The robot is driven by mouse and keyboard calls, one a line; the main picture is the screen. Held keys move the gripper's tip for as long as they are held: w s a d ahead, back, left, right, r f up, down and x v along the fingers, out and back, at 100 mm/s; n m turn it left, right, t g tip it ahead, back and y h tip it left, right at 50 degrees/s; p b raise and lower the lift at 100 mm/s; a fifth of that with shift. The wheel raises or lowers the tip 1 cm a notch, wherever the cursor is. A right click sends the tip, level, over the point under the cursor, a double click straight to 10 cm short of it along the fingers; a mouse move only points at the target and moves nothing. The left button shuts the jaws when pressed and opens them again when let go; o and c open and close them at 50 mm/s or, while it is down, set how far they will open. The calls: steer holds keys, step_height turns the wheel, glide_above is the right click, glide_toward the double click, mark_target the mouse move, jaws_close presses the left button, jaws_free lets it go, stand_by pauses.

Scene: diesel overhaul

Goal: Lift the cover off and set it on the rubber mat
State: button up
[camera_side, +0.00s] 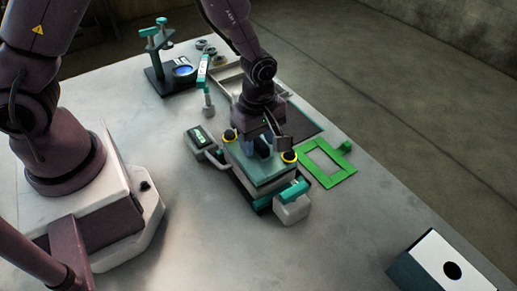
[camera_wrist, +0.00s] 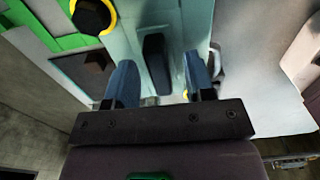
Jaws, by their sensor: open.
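The cover (camera_side: 259,168) is a pale teal plate on the engine block, with black knobs ringed in yellow at its corners. In the wrist view the cover (camera_wrist: 184,22) fills the upper middle, with a dark upright handle (camera_wrist: 155,58) on it. My gripper (camera_side: 264,146) is low over the cover. In the wrist view the blue fingers of my gripper (camera_wrist: 160,72) are open, one on each side of the handle, with gaps visible. The dark rubber mat (camera_side: 302,124) lies flat behind the block, partly hidden by my arm.
A green frame (camera_side: 327,179) lies right of the block. A device with a green display (camera_side: 200,137) and a grey-and-teal part (camera_side: 292,203) flank it. A shallow tray (camera_side: 228,84) and a black stand (camera_side: 171,78) are farther back. A box with a hole (camera_side: 448,268) stands front right. The front table is clear.

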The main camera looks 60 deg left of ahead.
mark_target(259, 140)
steer(key=shift+f, duration=0.3)
jaws_close()
steer(key=shift+r, duration=0.1)
step_height(259, 140, up, 12)
stand_by(0.8)
